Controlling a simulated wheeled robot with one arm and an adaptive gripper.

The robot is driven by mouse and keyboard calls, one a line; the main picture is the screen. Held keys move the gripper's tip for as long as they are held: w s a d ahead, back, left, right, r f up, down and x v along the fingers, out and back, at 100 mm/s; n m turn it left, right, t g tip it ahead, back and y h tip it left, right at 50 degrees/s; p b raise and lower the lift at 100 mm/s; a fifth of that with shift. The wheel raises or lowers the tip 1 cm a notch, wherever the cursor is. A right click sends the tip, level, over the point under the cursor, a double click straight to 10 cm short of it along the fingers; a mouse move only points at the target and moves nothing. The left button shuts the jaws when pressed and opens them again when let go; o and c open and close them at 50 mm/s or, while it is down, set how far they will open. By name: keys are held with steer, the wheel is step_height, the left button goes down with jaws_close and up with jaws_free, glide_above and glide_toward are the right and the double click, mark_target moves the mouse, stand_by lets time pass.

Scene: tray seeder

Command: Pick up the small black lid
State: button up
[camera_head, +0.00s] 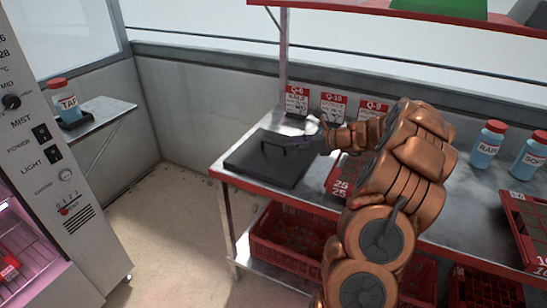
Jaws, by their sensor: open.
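The black lid (262,166) is a flat dark square lying on the left end of the metal bench (222,165). A thin dark bar, which looks like its handle, stands up from its top near the far right side. The fingers are dark and small, and hard to separate from the handle and lid.
A red tray (341,180) marked 25 lies right of the lid, partly behind my arm. Red-and-white tags (297,100) stand at the bench's back. Blue bottles (488,144) and another red tray (527,230) are at right. Red crates (290,239) sit below.

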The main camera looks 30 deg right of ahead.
mark_target(277, 144)
steer(key=shift+x, duration=3.7)
steer(key=shift+w+r, duration=0.1)
steer(key=shift+c, duration=0.4)
jaws_close()
